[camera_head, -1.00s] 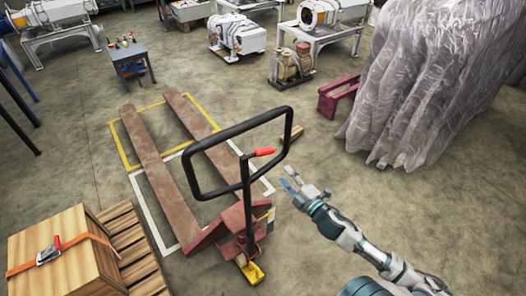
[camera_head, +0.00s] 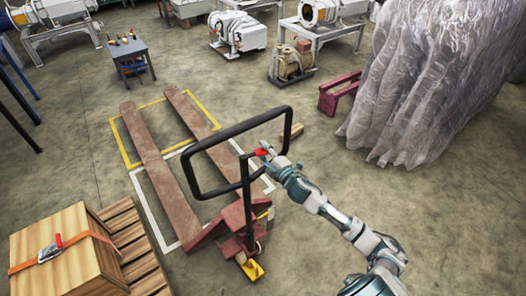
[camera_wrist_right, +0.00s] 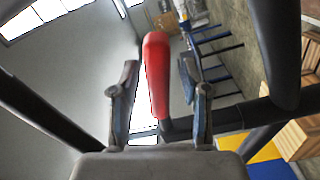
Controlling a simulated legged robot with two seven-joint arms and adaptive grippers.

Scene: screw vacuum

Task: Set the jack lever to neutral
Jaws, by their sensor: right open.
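The pallet jack (camera_head: 236,222) stands on the floor with its black loop handle (camera_head: 196,191) raised. The jack lever has a red grip (camera_head: 262,152) and sits on the handle's right side. My right gripper (camera_head: 264,156) is at the lever, partly covering it in the head view. In the right wrist view, the red lever (camera_wrist_right: 156,75) stands between the two open fingers of my right gripper (camera_wrist_right: 157,85), with a gap visible on both sides. My left gripper is not in view.
A wooden crate (camera_head: 62,250) with an orange strap rests on a pallet (camera_head: 135,240) at lower left. Plastic-wrapped goods (camera_head: 425,85) stand at upper right. A dark red stand (camera_head: 340,95) and machines are behind. Floor to the right of the jack is clear.

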